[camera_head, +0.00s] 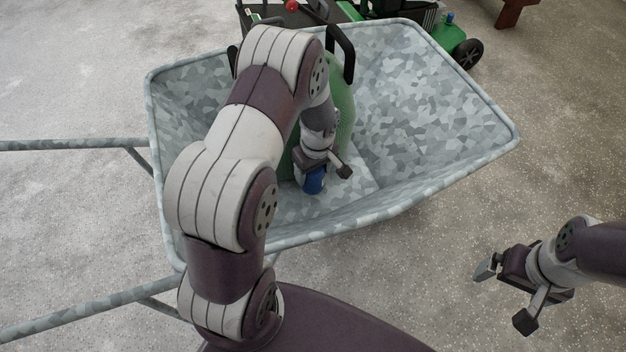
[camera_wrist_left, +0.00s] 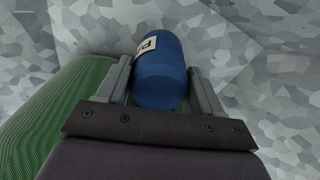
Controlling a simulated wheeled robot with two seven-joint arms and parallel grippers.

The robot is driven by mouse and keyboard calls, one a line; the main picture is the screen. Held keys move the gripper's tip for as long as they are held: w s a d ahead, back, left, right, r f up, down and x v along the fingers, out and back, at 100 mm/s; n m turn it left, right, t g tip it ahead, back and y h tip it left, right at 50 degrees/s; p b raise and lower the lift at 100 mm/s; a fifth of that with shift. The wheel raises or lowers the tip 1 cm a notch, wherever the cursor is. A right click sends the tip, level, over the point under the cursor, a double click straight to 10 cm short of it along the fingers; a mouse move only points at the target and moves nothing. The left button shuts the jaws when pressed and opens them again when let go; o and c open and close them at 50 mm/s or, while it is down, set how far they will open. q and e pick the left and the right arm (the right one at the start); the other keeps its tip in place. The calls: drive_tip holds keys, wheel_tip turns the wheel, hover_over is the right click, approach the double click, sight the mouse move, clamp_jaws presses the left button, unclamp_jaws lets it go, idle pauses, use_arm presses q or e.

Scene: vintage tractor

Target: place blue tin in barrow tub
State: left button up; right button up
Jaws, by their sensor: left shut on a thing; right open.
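The blue tin (camera_head: 314,182) is inside the grey galvanised barrow tub (camera_head: 425,100), low and near the tub's floor. My left gripper (camera_head: 322,172) reaches down into the tub and is shut on the tin. In the left wrist view the blue tin (camera_wrist_left: 160,72), with a pale label, sits between the two fingers of my left gripper (camera_wrist_left: 160,85). I cannot tell whether the tin touches the tub floor. My right gripper (camera_head: 506,293) is open and empty, outside the tub at the lower right.
A green ribbed object (camera_head: 344,112) stands in the tub beside my left gripper; it also shows in the left wrist view (camera_wrist_left: 62,115). The tub's right part is empty. A green machine with a black wheel (camera_head: 467,54) stands behind the tub. Barrow handles (camera_head: 70,145) extend left.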

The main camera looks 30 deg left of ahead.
use_arm(q)
wheel_tip(320, 180, down, 4)
drive_tip(key=shift+r+b, duration=0.2)
drive_tip(key=shift+b, duration=0.55)
drive_tip(key=shift+f, duration=0.1)
drive_tip(key=shift+c, duration=0.6)
drive_tip(key=shift+f, duration=0.1)
drive_tip(key=o, duration=1.4)
drive_tip(key=shift+c, duration=0.2)
drive_tip(key=r+p, duration=0.1)
drive_tip(key=r, duration=0.3)
drive_tip(key=d+r+p, duration=0.1)
drive_tip(key=r+p, duration=0.1)
drive_tip(key=r, duration=0.2)
drive_tip(key=r+p, duration=0.2)
drive_tip(key=r, duration=0.2)
drive_tip(key=shift+s+d+r, duration=0.1)
drive_tip(key=shift+s+d, duration=0.1)
drive_tip(key=shift+s, duration=0.2)
drive_tip(key=s+d+r+m, duration=0.3)
drive_tip(key=s+r+m, duration=0.1)
drive_tip(key=s+m, duration=0.2)
drive_tip(key=s+d+r+m+h, duration=0.1)
drive_tip(key=s+d+r+m, duration=0.3)
drive_tip(key=s+r+m, duration=0.1)
drive_tip(key=shift+s+r+m+t, duration=0.25)
drive_tip(key=shift+s+m, duration=0.35)
drive_tip(key=shift+s, duration=0.3)
